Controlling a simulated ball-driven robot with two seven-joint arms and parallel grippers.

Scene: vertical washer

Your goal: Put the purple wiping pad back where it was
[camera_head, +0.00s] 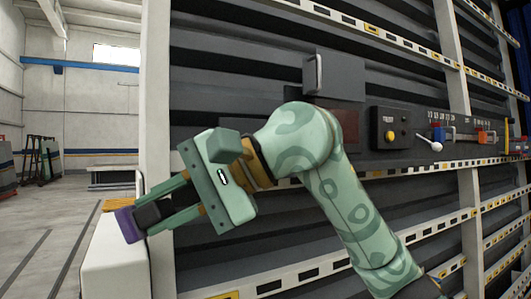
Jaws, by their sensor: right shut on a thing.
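The purple wiping pad (127,226) is at the left, at the tips of my right gripper (146,215). The gripper's fingers point left and are shut on the pad's dark middle part. The pad is partly hidden by the fingers. It shows just over or at the top edge of a white cabinet (115,268); I cannot tell whether it touches it. My left gripper is not in view.
A yellow-orange item (116,205) lies behind the pad at the cabinet top. The large dark machine wall (240,85) fills the right, with a control box (388,128) and a white-knobbed lever (436,146). Open floor (40,235) lies to the left.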

